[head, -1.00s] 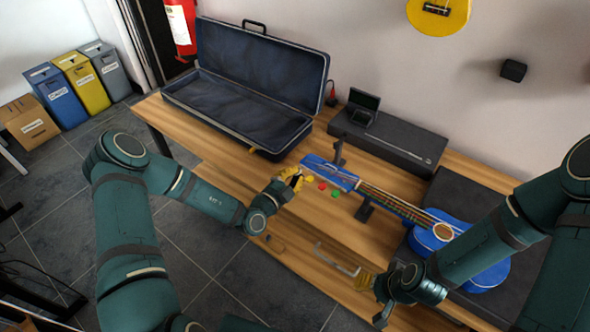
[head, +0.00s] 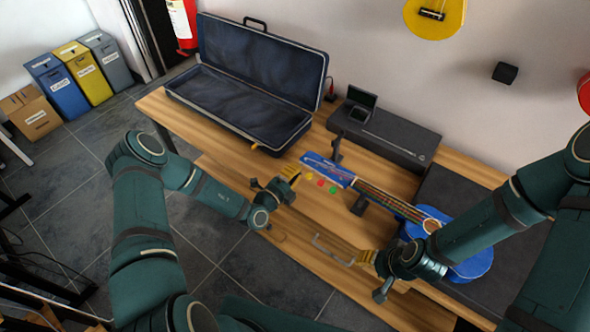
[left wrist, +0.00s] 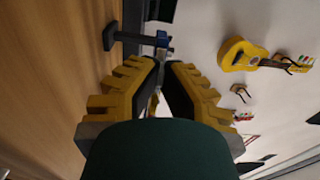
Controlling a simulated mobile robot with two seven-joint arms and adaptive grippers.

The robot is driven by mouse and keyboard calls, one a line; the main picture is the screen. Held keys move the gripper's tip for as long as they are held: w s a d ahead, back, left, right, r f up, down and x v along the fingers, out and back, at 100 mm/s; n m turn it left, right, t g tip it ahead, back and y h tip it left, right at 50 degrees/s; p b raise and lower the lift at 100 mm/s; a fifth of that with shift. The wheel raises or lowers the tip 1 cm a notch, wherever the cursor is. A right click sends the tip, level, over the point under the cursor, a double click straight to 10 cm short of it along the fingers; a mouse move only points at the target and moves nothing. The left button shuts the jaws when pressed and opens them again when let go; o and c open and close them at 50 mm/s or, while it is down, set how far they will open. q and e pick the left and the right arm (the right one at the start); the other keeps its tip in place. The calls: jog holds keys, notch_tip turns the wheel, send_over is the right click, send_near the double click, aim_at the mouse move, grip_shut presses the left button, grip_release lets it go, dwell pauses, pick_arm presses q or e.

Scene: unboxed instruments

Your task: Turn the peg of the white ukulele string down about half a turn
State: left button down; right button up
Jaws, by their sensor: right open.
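The blue ukulele (head: 403,210) lies with its neck toward the upper left, its headstock (head: 322,167) raised on a support. I cannot make out a white peg or the white string. My left gripper (head: 293,171), with yellow fingers, is just left of the headstock, apart from it. In the left wrist view a narrow empty gap shows between its fingertips (left wrist: 160,64), with the blue headstock end beyond. My right gripper (head: 365,257) is open and empty below the neck.
An open dark instrument case (head: 245,85) lies at the back left of the wooden table (head: 235,165). A black box (head: 385,135) stands behind the neck. A metal bar-shaped handle (head: 332,252) is near the front, left of my right gripper. A yellow ukulele (head: 437,15) hangs on the wall.

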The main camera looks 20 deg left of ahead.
dwell(0.4)
pick_arm(q)
jog(key=c, duration=1.4)
grip_release()
jog(key=v, duration=1.2)
